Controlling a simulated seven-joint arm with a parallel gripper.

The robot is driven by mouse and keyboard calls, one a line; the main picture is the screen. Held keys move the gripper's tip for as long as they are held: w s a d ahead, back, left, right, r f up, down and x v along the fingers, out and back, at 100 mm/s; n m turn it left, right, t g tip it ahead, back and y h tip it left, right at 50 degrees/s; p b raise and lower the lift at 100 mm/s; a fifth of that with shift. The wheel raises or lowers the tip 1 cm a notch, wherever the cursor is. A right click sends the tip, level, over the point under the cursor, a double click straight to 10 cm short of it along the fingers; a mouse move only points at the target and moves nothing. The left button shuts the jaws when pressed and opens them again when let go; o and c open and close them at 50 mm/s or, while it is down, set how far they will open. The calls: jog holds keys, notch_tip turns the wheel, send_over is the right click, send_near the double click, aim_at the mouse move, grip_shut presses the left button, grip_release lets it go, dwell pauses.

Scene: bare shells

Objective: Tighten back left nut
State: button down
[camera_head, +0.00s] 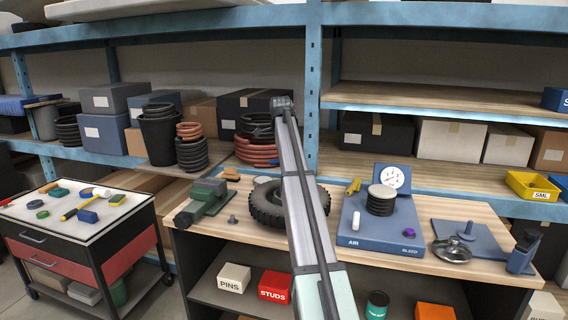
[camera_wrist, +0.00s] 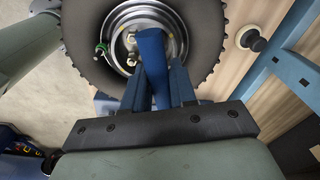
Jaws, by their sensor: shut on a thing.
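In the wrist view, my gripper (camera_wrist: 158,85) is shut on a blue tool (camera_wrist: 151,48), which points toward the wheel's metal hub (camera_wrist: 119,28). Brass-coloured nuts show on the hub, one (camera_wrist: 131,62) just left of the tool and another (camera_wrist: 131,39) above it. The tool hides part of the hub, and I cannot tell whether its tip touches a nut. A green-ended piece (camera_wrist: 101,49) sits on the rim's left side. In the head view the black tyre (camera_head: 265,208) lies on the wooden bench, partly hidden by my arm, which also hides my gripper.
A green vise (camera_head: 203,200) stands left of the tyre. A blue air unit with a gauge (camera_head: 385,222) stands right of it, and a blue plate fixture (camera_head: 470,240) farther right. A tool cart (camera_head: 85,240) is at far left. Shelves rise behind the bench.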

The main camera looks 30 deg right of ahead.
jog(key=shift+w+a, duration=0.1)
dwell(0.3)
notch_tip(320, 180, up, 4)
jog(key=n, duration=0.5)
jog(key=shift+f, duration=0.15)
jog(key=r+n, duration=0.2)
jog(key=n, duration=0.1)
jog(key=shift+d+r+n, duration=0.2)
jog(key=shift+r+n, duration=0.1)
jog(key=shift+r, duration=0.05)
jog(key=n, duration=0.1)
jog(key=r+n, duration=0.2)
jog(key=shift+s+r+n, duration=0.2)
jog(key=shift+s+n, duration=0.05)
jog(key=shift+n, duration=0.05)
jog(key=shift+f, duration=0.1)
jog(key=shift+f, duration=2.8)
jog(key=shift+s+f, duration=0.1)
jog(key=shift+f, duration=1.15)
